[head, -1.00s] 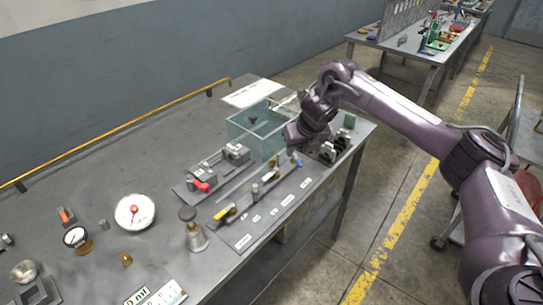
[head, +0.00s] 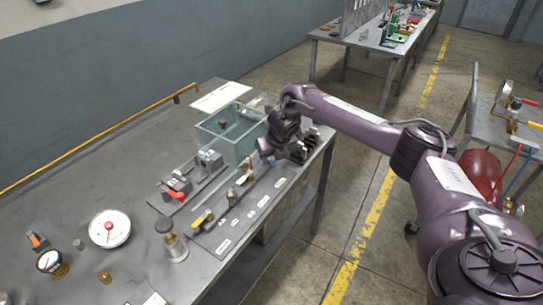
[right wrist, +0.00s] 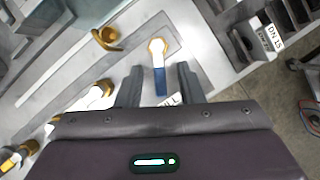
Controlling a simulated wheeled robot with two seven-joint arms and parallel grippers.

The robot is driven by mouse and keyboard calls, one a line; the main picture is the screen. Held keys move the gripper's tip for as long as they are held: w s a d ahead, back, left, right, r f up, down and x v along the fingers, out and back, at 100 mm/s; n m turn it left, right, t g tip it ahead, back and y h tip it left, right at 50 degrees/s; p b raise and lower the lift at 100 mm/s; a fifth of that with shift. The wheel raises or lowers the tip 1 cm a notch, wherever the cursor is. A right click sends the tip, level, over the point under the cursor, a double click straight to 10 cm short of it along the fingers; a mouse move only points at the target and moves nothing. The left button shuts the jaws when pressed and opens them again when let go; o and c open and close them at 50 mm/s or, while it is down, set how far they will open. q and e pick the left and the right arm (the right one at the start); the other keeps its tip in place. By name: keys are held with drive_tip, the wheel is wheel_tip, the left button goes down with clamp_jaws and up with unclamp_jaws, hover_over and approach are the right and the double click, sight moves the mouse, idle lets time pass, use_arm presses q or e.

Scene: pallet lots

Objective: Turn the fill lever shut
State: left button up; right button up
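The blue-handled lever (right wrist: 159,76) shows in the right wrist view, on a brass-coloured valve fitting with its handle pointing toward my gripper. A label partly hidden behind the fingers ends in "LL". My right gripper (right wrist: 160,86) is open, one finger on each side of the blue handle, with gaps on both sides. In the head view my right gripper (head: 266,149) is low over the right end of the valve plate (head: 208,239), beside the clear tank (head: 213,140), and hides most of the blue lever (head: 272,161). My left gripper is not in view.
A yellow-handled valve (head: 203,218) and other valves line the plate. Dark blocks (head: 303,149) sit close right of the gripper. The table's back left is clear.

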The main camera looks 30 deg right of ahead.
clamp_jaws()
drive_tip(key=shift+r, duration=0.1)
drive_tip(key=m+p, duration=0.1)
drive_tip(key=a+m+h+p, duration=0.1)
drive_tip(key=m, duration=0.1)
drive_tip(key=shift+w+a+r+p, duration=0.1)
drive_tip(key=shift+w+r+p, duration=0.05)
drive_tip(key=shift+p, duration=0.25)
drive_tip(key=m+p, duration=0.1)
drive_tip(key=m+g+h+p, duration=0.1)
drive_tip(key=m, duration=0.1)
drive_tip(key=shift+w+a, duration=0.2)
drive_tip(key=shift+a, duration=0.15)
drive_tip(key=m, duration=0.1)
drive_tip(key=m+p, duration=0.1)
drive_tip(key=shift+w+a+m+g+h, duration=0.3)
drive_tip(key=shift+w+h, duration=0.05)
drive_tip(key=shift+h, duration=0.05)
drive_tip(key=shift+w+a+f+m+g+h, duration=0.1)
drive_tip(key=shift+w+m+g+h, duration=0.15)
drive_tip(key=shift+m, duration=0.55)
drive_tip(key=shift+w+a+f+m+g+h, duration=0.15)
drive_tip(key=shift+m+g, duration=0.1)
drive_tip(key=shift+m, duration=0.55)
drive_tip(key=shift+r, duration=0.1)
unclamp_jaws()
